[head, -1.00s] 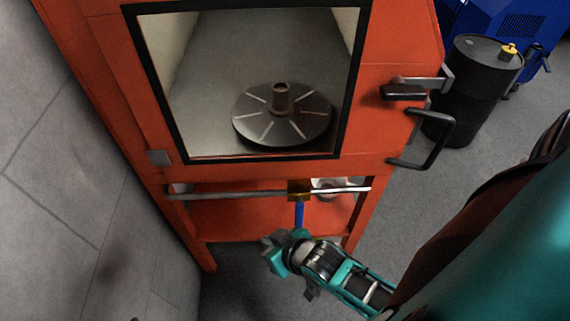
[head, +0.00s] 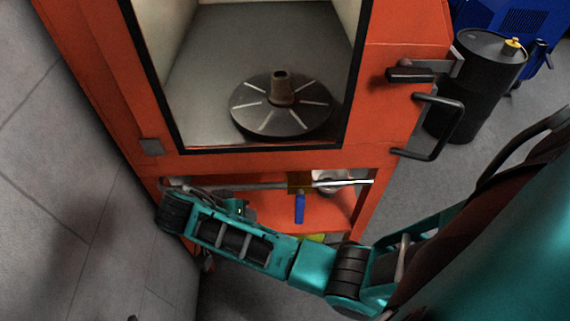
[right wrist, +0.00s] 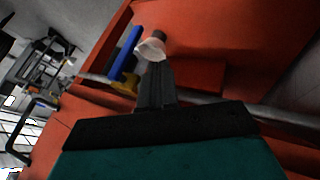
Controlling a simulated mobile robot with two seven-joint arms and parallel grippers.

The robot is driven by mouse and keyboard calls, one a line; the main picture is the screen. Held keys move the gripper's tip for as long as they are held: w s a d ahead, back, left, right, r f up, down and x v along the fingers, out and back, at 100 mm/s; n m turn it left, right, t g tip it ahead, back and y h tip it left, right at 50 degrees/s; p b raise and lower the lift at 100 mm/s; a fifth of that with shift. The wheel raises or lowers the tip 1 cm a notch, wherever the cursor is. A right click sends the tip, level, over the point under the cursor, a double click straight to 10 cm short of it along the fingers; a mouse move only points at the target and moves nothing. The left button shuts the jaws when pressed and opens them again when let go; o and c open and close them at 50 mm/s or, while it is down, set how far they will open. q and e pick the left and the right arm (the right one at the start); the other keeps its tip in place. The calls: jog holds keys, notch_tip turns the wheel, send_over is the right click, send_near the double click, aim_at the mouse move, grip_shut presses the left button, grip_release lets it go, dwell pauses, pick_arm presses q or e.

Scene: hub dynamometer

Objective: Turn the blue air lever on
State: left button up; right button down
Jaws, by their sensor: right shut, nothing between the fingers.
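The blue lever (head: 300,208) hangs down from a brass valve (head: 300,182) on the pipe below the orange cabinet's window, across the pipe's line. In the right wrist view the lever (right wrist: 126,52) stands to the left of my right gripper (right wrist: 153,72), with the yellow valve (right wrist: 125,83) at its foot. My right gripper's dark fingers are shut and empty, apart from the lever. My left gripper is out of view.
The metal pipe (head: 345,183) runs across the cabinet's open lower bay. A pale round part (right wrist: 152,48) is near the valve. A black handle (head: 436,128) sticks out at right, before a black drum (head: 480,82). A grey wall (head: 62,190) stands close at left.

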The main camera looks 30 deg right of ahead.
aim_at(299, 206)
pick_arm(q)
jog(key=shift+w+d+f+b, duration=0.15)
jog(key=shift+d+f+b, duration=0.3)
jog(key=shift+b, duration=0.4)
pick_arm(e)
jog(key=s+d+f, duration=0.1)
jog(key=d+f, duration=0.7)
jog(key=d, duration=0.1)
jog(key=shift+s+d, duration=0.25)
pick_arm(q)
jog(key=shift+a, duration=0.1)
pick_arm(e)
jog(key=shift+f, duration=0.1)
